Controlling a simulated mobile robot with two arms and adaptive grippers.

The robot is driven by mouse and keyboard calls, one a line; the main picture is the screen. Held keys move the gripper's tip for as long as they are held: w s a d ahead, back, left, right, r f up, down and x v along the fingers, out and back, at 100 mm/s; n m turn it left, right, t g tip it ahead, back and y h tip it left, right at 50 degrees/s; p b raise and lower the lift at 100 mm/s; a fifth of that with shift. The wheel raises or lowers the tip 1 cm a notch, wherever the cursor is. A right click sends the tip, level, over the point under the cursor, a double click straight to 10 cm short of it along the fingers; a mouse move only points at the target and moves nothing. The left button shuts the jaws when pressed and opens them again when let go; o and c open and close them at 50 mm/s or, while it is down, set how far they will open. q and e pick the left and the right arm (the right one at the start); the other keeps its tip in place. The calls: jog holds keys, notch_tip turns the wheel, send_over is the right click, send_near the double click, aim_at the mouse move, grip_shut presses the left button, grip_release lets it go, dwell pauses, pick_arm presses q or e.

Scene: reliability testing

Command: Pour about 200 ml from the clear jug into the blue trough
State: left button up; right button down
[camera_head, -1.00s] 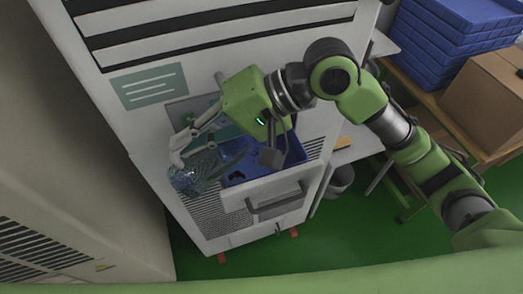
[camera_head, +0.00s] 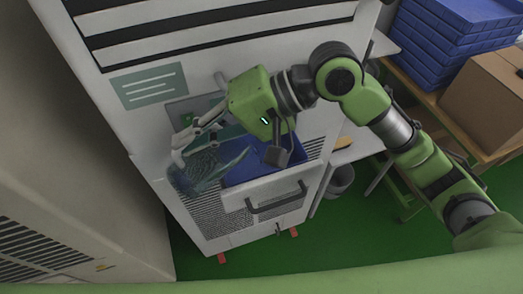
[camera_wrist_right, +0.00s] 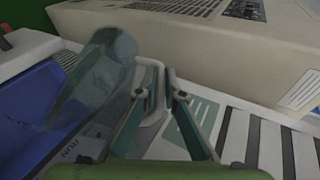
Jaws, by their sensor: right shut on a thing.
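The clear jug (camera_head: 200,170) is in front of the white machine, tilted, with a pointed part reaching right over the left edge of the blue trough. In the right wrist view the see-through jug (camera_wrist_right: 98,75) is beside the blue trough (camera_wrist_right: 28,100), and its pale handle is between my fingers. My right gripper (camera_head: 190,146) is shut on the jug; its fingers also show in the wrist view (camera_wrist_right: 160,100). The blue trough (camera_head: 264,166) sits in the machine's open drawer, partly hidden by my right wrist. I cannot make out a liquid level or stream. My left gripper is not in view.
The drawer front (camera_head: 262,194) with its dark handle sticks out below the trough. A beige cabinet (camera_head: 85,150) stands close on the left. Blue trays (camera_head: 450,40) and a cardboard box (camera_head: 487,97) are on a bench at right. Green floor is open in front.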

jog(key=shift+w+d+y, duration=0.25)
jog(key=shift+d+y, duration=0.15)
jog(key=shift+y, duration=0.1)
dwell(1.6)
jog(key=shift+r, duration=0.15)
jog(key=shift+s+a+h, duration=0.55)
jog(key=shift+a+h, duration=0.35)
jog(key=shift+h, duration=0.1)
jog(key=shift+s+a+f+t+h, duration=0.1)
jog(key=shift+a+f+t+h, duration=0.1)
jog(key=shift+a+t+h, duration=0.1)
jog(key=shift+a, duration=0.1)
jog(key=p, duration=0.1)
jog(key=h+p, duration=0.1)
jog(key=p, duration=0.1)
jog(key=shift+s+a+r+n, duration=0.1)
jog(key=shift+s+r+n, duration=0.05)
jog(key=shift+r+n, duration=0.15)
jog(key=shift+s+a+f+p, duration=0.1)
jog(key=shift+a+f+p, duration=0.15)
jog(key=shift+p, duration=0.5)
jog(key=shift+f+t+h, duration=0.15)
jog(key=shift+t+h, duration=0.15)
